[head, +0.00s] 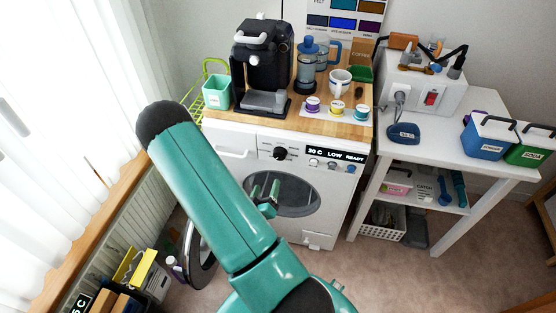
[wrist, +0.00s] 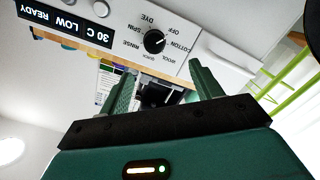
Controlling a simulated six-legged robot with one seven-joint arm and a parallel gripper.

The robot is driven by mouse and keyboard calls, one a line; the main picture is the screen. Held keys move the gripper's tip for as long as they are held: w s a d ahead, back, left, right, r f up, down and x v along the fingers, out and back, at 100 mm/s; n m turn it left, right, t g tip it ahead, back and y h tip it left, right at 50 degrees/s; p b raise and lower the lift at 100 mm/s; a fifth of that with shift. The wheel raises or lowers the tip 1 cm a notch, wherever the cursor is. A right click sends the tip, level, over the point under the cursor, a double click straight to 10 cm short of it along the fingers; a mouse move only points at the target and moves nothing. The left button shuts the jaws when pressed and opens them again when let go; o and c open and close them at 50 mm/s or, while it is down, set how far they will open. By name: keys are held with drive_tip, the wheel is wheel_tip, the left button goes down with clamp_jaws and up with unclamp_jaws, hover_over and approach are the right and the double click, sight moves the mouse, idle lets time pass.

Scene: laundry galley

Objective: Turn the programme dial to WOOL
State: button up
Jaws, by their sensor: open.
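The programme dial (head: 280,153) is a black knob on the front panel of the white washing machine (head: 325,215). In the wrist view, which is upside down, the dial (wrist: 154,41) is ringed by labels including OFF, COTTON, WOOL, QUICK, RINSE, SPIN and DYE. It carries a pale mark that seems to face the COTTON side, but it is too small to be sure. My gripper (head: 264,192) is open and empty in front of the machine, below the dial in the head view. In the wrist view its fingers (wrist: 160,78) are apart and not touching the dial.
A display (head: 335,155) reads 30 C LOW READY, with several small knobs below it. The round door (head: 201,262) hangs open at left. A coffee machine (head: 262,65) and cups stand on the wooden top. A white table (head: 435,150) stands at right.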

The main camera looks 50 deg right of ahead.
sight(279, 157)
drive_tip(key=shift+n+h, duration=0.3)
drive_tip(key=x, duration=1.3)
drive_tip(key=shift+s+d, duration=0.3)
drive_tip(key=shift+d, duration=0.05)
drive_tip(key=c, duration=1)
